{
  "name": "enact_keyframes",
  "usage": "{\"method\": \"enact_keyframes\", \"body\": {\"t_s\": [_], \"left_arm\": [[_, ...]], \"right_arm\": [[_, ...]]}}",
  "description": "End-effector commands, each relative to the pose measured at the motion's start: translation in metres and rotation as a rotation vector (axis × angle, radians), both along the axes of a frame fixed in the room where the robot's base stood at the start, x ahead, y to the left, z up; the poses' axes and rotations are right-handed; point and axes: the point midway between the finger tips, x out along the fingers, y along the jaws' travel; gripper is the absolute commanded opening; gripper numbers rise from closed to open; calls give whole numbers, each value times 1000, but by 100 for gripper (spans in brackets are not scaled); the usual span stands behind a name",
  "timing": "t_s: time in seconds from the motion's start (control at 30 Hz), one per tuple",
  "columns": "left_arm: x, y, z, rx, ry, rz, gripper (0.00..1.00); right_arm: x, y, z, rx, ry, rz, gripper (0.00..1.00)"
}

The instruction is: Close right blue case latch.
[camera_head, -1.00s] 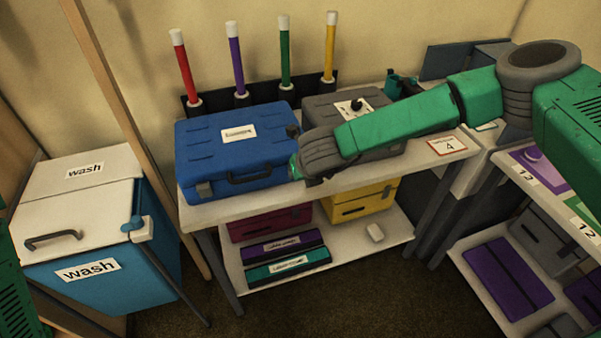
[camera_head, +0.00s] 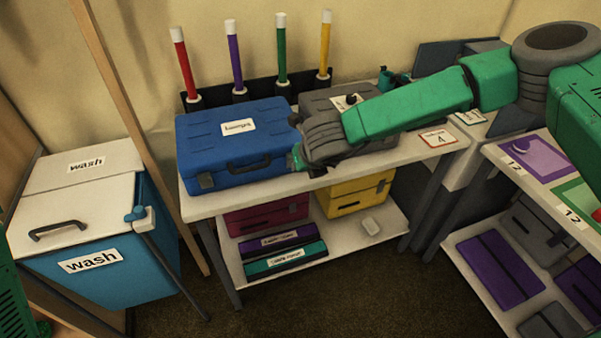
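The blue case (camera_head: 215,150) lies with its lid down on the left part of the table. It has a white label on top and a dark handle (camera_head: 248,164) at the front. Its grey left latch (camera_head: 205,181) shows at the front left corner. The right latch is hidden behind my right gripper (camera_head: 297,160), whose tip is at the case's front right corner. I cannot tell whether it touches the latch, or how far its fingers are apart. My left gripper is not in view; only green parts of my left arm show at the left edge.
A grey case (camera_head: 335,97) stands close to the right of the blue case, partly behind my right arm. Coloured tubes (camera_head: 234,55) stand behind. A blue wash bin (camera_head: 95,265) is at left. The table's front edge is clear.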

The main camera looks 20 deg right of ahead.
Motion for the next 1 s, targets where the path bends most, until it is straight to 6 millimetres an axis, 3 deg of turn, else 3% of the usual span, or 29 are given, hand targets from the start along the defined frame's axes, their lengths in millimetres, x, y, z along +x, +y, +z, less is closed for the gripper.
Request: {"method": "enact_keyframes", "body": {"t_s": [0.2, 0.4, 0.9, 1.0], "left_arm": [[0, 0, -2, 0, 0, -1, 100], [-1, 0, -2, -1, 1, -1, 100], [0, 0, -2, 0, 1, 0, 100], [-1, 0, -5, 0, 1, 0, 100]], "right_arm": [[-11, -1, 39, 1, -6, 1, 0], [-15, 1, 57, -2, -2, 0, 0], [-16, 0, 59, -1, -1, 0, 0], [-20, 3, 51, -24, 0, 37, 0]]}}
